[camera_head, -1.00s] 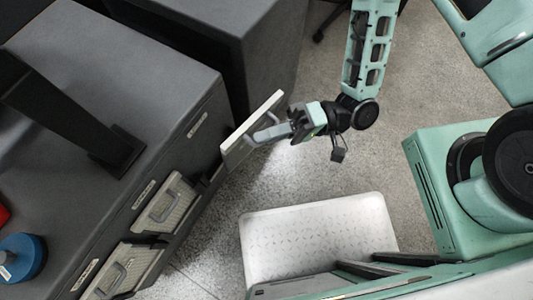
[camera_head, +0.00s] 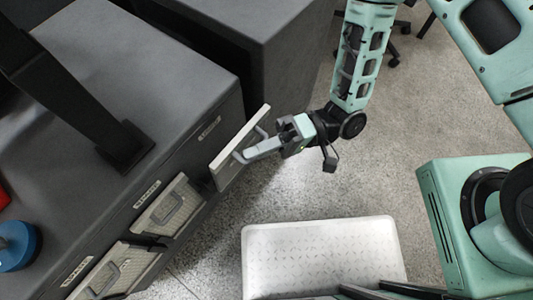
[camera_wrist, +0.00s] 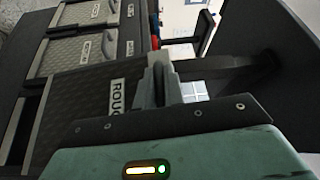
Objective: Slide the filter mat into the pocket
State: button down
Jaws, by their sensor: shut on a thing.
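The filter mat (camera_head: 232,156) is a pale-edged flat panel with a grey handle, seen steeply from above in the head view. My gripper (camera_head: 246,153) is shut on its handle. The mat stands on edge at the side of the dark cabinet (camera_head: 203,95), slightly angled to its face, with its near end close to it. The pocket under the right-hand label (camera_head: 209,129) is mostly hidden by the mat; I cannot tell whether the mat has entered it. In the wrist view, the mat's textured face (camera_wrist: 80,115) lies left of my gripper fingers (camera_wrist: 157,80).
Two similar panels sit in the cabinet face, one in the middle (camera_head: 155,219) and one lower down (camera_head: 105,280). A black post (camera_head: 62,95) and a blue round object (camera_head: 17,246) are on top. A white platform (camera_head: 325,262) lies on the floor, otherwise open nearby.

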jog(key=w+a+b, duration=0.1)
jog(key=w+a, duration=0.3)
jog(key=a, duration=0.1)
jog(key=shift+w+a+f+b, duration=0.2)
jog(key=shift+w+f+b, duration=0.1)
jog(key=shift+b, duration=0.1)
dwell(0.4)
jog(key=shift+d+p, duration=0.25)
jog(key=shift+p, duration=0.05)
dwell(1.0)
jog(key=shift+f+b, duration=0.3)
jog(key=shift+f, duration=0.1)
jog(key=shift+f+b, duration=0.45)
jog(key=shift+f, duration=0.45)
jog(key=shift+a, duration=0.2)
dwell(0.3)
jog(key=shift+w+a, duration=0.5)
jog(key=shift+a, duration=0.05)
jog(key=shift+w+a, duration=0.2)
jog(key=shift+a, duration=0.1)
